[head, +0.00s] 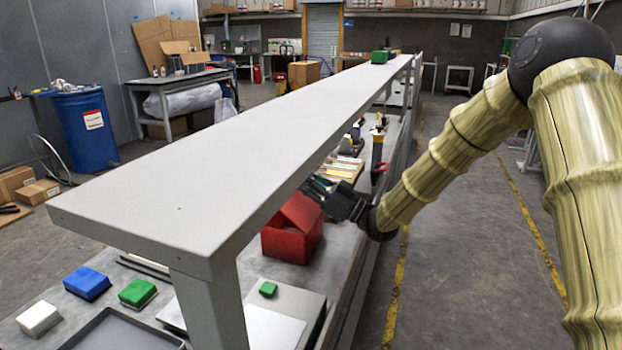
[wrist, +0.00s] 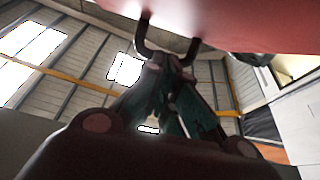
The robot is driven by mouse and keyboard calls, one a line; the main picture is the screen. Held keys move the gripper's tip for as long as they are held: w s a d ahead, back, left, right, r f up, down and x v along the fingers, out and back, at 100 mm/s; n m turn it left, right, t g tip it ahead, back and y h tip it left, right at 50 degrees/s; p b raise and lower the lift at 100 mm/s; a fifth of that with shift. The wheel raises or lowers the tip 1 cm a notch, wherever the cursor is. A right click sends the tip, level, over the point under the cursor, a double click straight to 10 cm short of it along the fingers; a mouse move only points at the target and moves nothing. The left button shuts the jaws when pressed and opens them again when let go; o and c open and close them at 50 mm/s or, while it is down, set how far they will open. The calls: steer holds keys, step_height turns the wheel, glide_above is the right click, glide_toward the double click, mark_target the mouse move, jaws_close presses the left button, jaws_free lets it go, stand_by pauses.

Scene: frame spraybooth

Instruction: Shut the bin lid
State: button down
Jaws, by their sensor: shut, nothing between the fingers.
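The red bin (head: 285,245) stands on the lower bench top, partly under the long grey shelf. Its red lid (head: 301,210) is raised and tilted above the bin, so it stands open. In the wrist view a red surface (wrist: 230,22), which looks like the lid, fills the top. A dark curved bar (wrist: 146,42) hangs from that surface, close to the fingertips. My gripper (head: 312,187) is beside the raised lid, at its upper right. In the wrist view my gripper (wrist: 170,62) is shut and empty, pointing up at the red surface. Contact cannot be told.
The long grey shelf (head: 215,165) runs above the bench and hides part of it. A grey box (head: 290,305) with a small green block (head: 268,289) sits in front of the bin. A dark upright tool (head: 377,150) stands behind my gripper. Floor is clear to the right.

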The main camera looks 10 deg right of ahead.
steer(key=shift+w+a+f+g+h+p, duration=0.1)
steer(key=shift+w+a+g+h+p, duration=0.3)
steer(key=shift+a+h+p, duration=0.3)
steer(key=shift+w+a+f+g+h+p, duration=0.3)
steer(key=shift+a+h+p, duration=0.15)
steer(key=shift+p, duration=0.15)
steer(key=shift+w+a+f+g+h+p, duration=0.15)
steer(key=shift+a+f+g+h+p, duration=0.15)
steer(key=shift+a+h+p, duration=0.25)
steer(key=shift+w+a+f+g+h+p, duration=0.25)
steer(key=shift+f+g+h+p, duration=0.2)
steer(key=shift+p, duration=0.35)
steer(key=shift+w+a+f+g+h+p, duration=0.15)
steer(key=shift+a+f+g+h+p, duration=0.1)
steer(key=shift+f+h+p, duration=0.25)
steer(key=shift+w+a+f+g+h+p, duration=0.1)
steer(key=shift+a+f+h+p, duration=0.15)
steer(key=shift+f+h+p, duration=0.15)
steer(key=shift+f, duration=0.1)
